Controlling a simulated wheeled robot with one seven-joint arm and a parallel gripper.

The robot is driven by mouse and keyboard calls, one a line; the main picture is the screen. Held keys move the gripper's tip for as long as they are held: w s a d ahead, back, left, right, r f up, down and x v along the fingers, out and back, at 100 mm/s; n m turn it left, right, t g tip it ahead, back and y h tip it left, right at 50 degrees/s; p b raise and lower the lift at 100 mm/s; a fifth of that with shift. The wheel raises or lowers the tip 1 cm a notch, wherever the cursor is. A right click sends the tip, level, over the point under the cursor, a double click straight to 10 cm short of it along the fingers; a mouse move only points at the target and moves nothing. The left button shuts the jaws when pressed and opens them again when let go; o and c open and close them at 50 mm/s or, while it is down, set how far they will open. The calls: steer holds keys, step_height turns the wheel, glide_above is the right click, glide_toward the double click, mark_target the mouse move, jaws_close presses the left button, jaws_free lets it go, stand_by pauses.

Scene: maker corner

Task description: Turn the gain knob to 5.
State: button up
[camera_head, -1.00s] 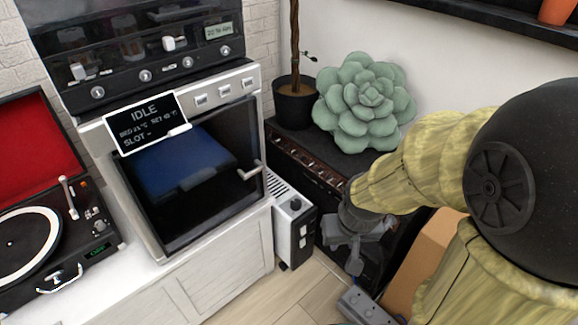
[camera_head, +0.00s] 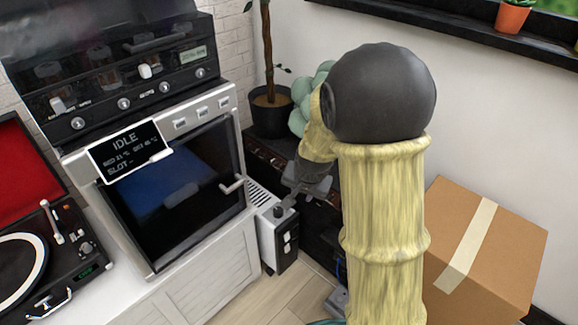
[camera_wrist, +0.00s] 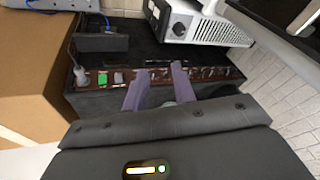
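The amplifier is a black box with a red-brown panel (camera_wrist: 210,74) carrying a row of small knobs; in the wrist view it runs across the middle. Part of the panel also shows in the head view (camera_head: 262,158), mostly behind my arm. I cannot read the knob labels or tell which knob is gain. My gripper (camera_wrist: 160,76) is open, its two purple-grey fingers apart in front of the panel's middle. I see nothing held, and I cannot tell whether the fingers touch a knob. In the head view my gripper (camera_head: 306,184) is partly hidden by my arm.
A white heater (camera_head: 268,240) stands close to the amplifier. A cardboard box (camera_head: 505,245) stands at the right. A potted plant (camera_head: 270,115) and a green succulent (camera_head: 300,105) are behind my arm. A cable plugs into the panel's left end in the wrist view.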

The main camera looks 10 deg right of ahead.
steer(key=w+f+m+t+h+p, duration=0.1)
steer(key=w+m+p, duration=0.3)
steer(key=w, duration=1.1)
steer(key=shift+a+m+t, duration=0.3)
steer(key=shift+m+t, duration=0.2)
steer(key=shift+m, duration=0.5)
steer(key=shift+w+f, duration=0.15)
steer(key=b+x, duration=0.4)
steer(key=x, duration=1.3)
steer(key=shift+d, duration=0.35)
steer(key=shift+w, duration=0.1)
jaws_close()
